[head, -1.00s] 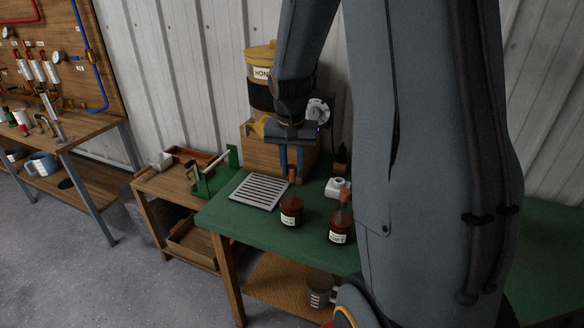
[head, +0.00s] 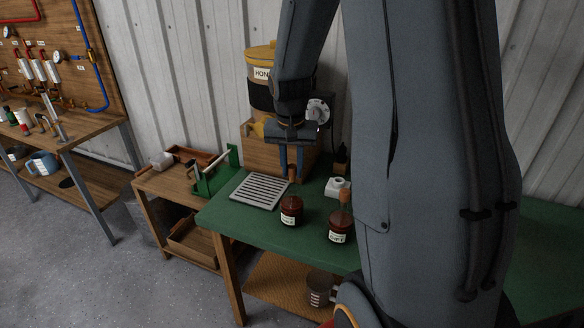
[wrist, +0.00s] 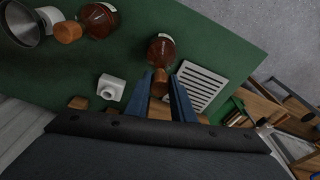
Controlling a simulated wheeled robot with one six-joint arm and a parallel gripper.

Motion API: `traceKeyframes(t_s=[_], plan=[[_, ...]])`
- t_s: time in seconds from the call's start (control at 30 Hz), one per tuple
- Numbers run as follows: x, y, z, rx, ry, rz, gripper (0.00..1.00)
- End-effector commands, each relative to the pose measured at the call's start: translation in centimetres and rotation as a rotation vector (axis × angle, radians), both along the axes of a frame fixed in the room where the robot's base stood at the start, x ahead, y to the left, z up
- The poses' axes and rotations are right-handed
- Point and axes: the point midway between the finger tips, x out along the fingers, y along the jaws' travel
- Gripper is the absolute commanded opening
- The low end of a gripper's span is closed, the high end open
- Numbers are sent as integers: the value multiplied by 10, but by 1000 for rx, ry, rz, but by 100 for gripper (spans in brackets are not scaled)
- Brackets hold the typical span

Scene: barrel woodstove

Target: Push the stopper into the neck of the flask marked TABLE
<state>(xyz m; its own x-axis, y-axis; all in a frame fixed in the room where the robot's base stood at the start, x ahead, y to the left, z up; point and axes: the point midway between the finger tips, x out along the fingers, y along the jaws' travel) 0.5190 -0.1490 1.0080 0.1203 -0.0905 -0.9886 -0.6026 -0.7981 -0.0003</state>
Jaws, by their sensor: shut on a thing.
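My gripper (head: 291,172) is shut on a cork stopper (head: 291,174), held above the green table. The stopper also shows between the fingers in the wrist view (wrist: 160,82). A brown flask (head: 291,211) with a pale label stands on the table below the stopper in the head view; it is also in the wrist view (wrist: 161,50). The stopper looks apart from its neck in the head view. A second brown labelled flask (head: 340,230) stands to the right with a cork (head: 345,196) at its top. I cannot read either label clearly enough to tell which says TABLE.
A slatted grey tray (head: 260,190) lies left of the flasks. A small white object (head: 337,187) and a dark bottle (head: 341,160) stand behind. A honey container (head: 262,66) sits on a wooden box (head: 252,150). The table front (head: 250,228) is mostly clear.

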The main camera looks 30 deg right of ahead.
Motion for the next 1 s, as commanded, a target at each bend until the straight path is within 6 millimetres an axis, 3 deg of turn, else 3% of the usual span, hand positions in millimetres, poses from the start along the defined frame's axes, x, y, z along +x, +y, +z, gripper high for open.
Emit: traceKeyframes(t_s=[1.0], plan=[[0, 0, -15, 1, 1, 0, 1]])
